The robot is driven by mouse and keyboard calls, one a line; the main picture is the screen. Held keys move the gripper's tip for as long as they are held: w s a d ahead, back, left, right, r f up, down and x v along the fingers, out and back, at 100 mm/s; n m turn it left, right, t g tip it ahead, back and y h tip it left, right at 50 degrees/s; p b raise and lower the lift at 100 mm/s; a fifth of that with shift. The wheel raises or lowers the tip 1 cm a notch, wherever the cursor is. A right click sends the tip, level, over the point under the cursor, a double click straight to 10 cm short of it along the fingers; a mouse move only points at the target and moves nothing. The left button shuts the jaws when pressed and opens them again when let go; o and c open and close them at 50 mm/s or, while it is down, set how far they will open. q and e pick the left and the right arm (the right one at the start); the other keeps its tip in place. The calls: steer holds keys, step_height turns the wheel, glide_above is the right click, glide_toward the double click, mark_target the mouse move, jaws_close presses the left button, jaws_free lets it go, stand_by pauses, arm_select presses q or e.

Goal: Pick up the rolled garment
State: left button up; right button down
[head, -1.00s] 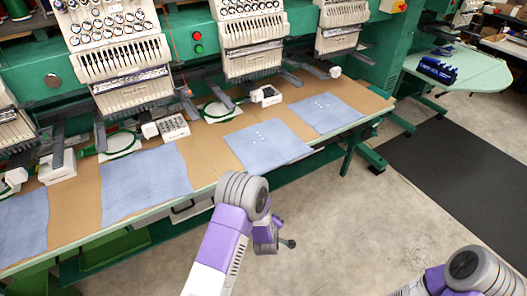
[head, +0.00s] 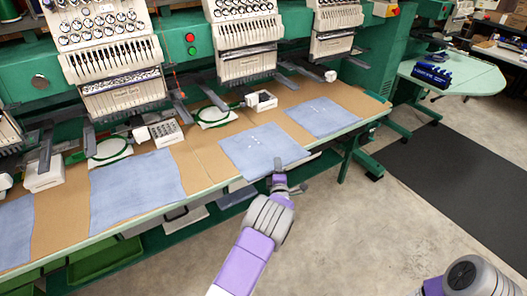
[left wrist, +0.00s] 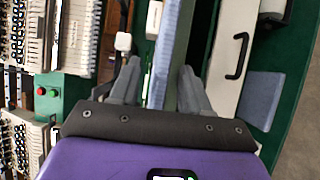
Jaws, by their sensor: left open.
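I cannot make out a clearly rolled garment. Flat light-blue cloths lie along the brown table, one of them (head: 262,150) nearest my left gripper (head: 284,184). That gripper is at the table's front edge, just below this cloth's front corner in the head view. In the left wrist view the gripper (left wrist: 160,70) is open, and a blue strip (left wrist: 172,50), seemingly cloth at the table edge, runs between its fingers. I cannot tell whether they touch it. My right arm shows at the bottom right of the head view; its gripper is out of view.
Embroidery machines (head: 110,50) stand behind the brown table (head: 60,215). Under it is a green shelf, with a white drawer or box (left wrist: 232,60) with a black handle and a flat blue-grey piece (left wrist: 262,98). Open floor and a dark mat (head: 450,190) lie right.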

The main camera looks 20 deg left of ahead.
arm_select(q)
steer(key=shift+w+a, duration=0.15)
steer(key=shift+w, duration=0.2)
jaws_close()
steer(key=shift+r, duration=0.15)
